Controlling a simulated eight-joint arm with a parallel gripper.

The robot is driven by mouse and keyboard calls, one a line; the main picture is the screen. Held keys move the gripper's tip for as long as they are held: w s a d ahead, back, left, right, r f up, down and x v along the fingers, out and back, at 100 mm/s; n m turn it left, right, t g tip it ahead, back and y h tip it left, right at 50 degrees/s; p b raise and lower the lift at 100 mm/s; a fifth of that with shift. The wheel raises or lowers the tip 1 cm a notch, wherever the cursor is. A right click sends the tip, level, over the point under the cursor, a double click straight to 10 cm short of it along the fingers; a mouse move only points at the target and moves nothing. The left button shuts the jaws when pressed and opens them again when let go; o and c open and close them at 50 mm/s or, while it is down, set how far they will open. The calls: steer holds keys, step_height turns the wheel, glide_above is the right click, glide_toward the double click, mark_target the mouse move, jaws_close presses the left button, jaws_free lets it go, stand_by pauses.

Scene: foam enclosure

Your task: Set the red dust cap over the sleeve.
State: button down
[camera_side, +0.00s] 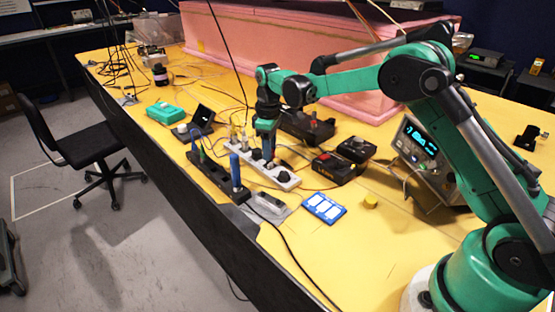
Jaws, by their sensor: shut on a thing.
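My gripper (267,158) points down over the white power strip (285,178) near the middle of the table. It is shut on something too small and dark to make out. No red dust cap can be told apart at the fingertips. A blue upright cylinder (235,171) stands at the black power strip (208,178), to the left of my gripper and apart from it. I cannot tell whether this cylinder is the sleeve.
Black boxes with red parts (337,168) stand right of my gripper. A blue card (324,207) and a small yellow round thing (371,201) lie nearer. An instrument with a lit display (420,142) stands at right. A pink foam wall (300,60) runs behind. The front right tabletop is fairly clear.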

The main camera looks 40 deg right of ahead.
steer(key=shift+f, duration=1.15)
steer(key=shift+c, duration=2.3)
jaws_free()
steer(key=shift+r, duration=2.8)
steer(key=shift+r, duration=0.1)
steer(key=s+a+r+m+t, duration=0.2)
steer(key=s+r, duration=0.2)
steer(key=r, duration=0.2)
steer(key=s+a+m+t, duration=0.2)
steer(key=s+m+t, duration=0.2)
steer(key=s, duration=1)
steer(key=shift+s+a+t, duration=0.35)
steer(key=shift+s+t, duration=0.05)
steer(key=shift+t, duration=0.2)
